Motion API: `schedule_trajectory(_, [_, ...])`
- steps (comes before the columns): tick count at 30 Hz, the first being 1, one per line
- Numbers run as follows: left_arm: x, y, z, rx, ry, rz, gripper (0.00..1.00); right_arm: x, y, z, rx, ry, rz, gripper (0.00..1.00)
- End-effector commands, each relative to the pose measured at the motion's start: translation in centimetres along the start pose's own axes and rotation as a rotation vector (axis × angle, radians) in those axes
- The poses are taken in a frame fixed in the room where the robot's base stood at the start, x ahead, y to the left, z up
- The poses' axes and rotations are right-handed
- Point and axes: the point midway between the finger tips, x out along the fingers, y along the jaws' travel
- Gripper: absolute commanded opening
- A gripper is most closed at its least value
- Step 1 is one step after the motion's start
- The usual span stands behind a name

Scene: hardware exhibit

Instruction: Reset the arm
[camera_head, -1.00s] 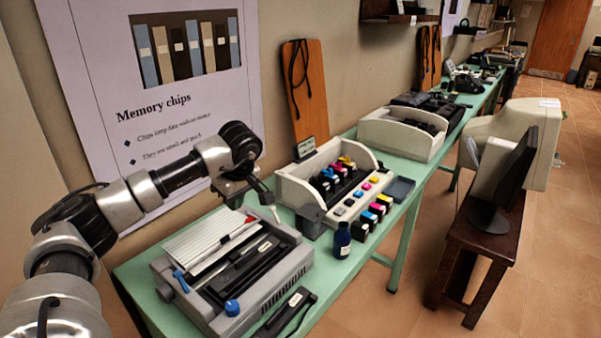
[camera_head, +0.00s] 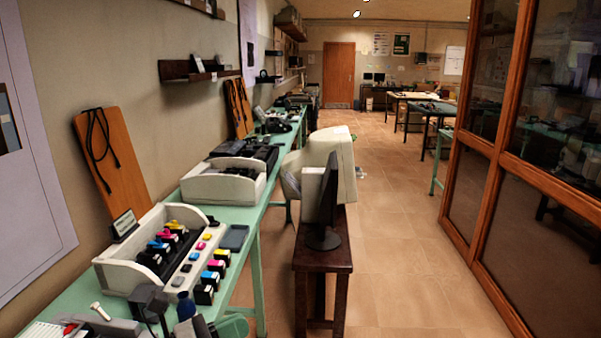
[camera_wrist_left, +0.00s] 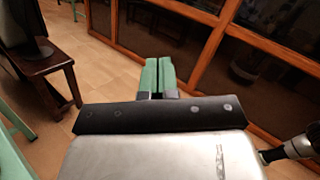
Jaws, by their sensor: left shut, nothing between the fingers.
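My left gripper (camera_head: 234,325) shows at the bottom edge of the head view, beside the front end of the green table, with its fingers pointing right. In the left wrist view my left gripper (camera_wrist_left: 158,76) has its two green fingers pressed together with nothing between them. It is over open floor, clear of any object. Most of my left arm is out of the head view.
A brown stool (camera_head: 322,258) with a monitor (camera_head: 327,205) stands mid-aisle. A glass cabinet (camera_head: 478,140) lines the right. Floor between is free.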

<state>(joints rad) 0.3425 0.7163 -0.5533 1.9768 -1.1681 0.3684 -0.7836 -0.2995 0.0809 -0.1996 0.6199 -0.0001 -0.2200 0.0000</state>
Motion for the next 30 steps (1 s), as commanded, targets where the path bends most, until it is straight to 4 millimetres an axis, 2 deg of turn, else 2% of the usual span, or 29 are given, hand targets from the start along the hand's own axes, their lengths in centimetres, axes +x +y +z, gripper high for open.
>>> schedule_trajectory(2, [-0.2, -0.5, 0.8, -0.247, -0.188, 0.069, 0.00, 0.0, 0.0, 0.0, 0.000, 0.000, 0.000, 0.00])
schedule_trajectory(5, [-1.7, 0.2, 1.4, -0.571, -0.412, 0.182, 0.00, 0.0, 0.0, 0.0, -0.001, 0.000, 0.000, 0.00])
schedule_trajectory(8, [-4.2, 1.6, 0.5, -0.900, -0.619, 0.317, 0.00, 0.0, 0.0, 0.0, -0.001, 0.000, -0.001, 0.00])
schedule_trajectory(11, [-7.3, 2.8, -2.0, -1.227, -0.812, 0.477, 0.00, 0.0, -0.1, 0.0, -0.001, 0.000, -0.001, 0.00])
schedule_trajectory(14, [-10.7, 3.2, -5.9, -1.543, -0.990, 0.662, 0.00, 0.0, -0.1, 0.0, -0.001, 0.000, -0.001, 0.00])
schedule_trajectory(16, [-13.1, 2.6, -9.0, -1.746, -1.103, 0.806, 0.00, 0.0, -0.1, 0.0, -0.001, 0.001, -0.001, 0.00])
schedule_trajectory(21, [-17.4, -0.6, -15.4, -2.098, -1.300, 1.129, 0.00, 0.0, -0.1, 0.0, -0.001, 0.001, -0.001, 0.00])
schedule_trajectory(27, [-20.6, -5.4, -20.1, -2.339, -1.437, 1.456, 0.00, 0.0, -0.1, 0.0, -0.001, 0.001, -0.002, 0.00])
schedule_trajectory(28, [-21.0, -6.2, -20.6, 2.342, 1.438, -1.489, 0.00, 0.0, -0.1, 0.0, -0.001, 0.001, -0.002, 0.00])
schedule_trajectory(30, [-21.8, -8.1, -21.8, 2.232, 1.368, -1.490, 0.00, 0.0, -0.1, 0.0, -0.001, 0.001, -0.002, 0.00])
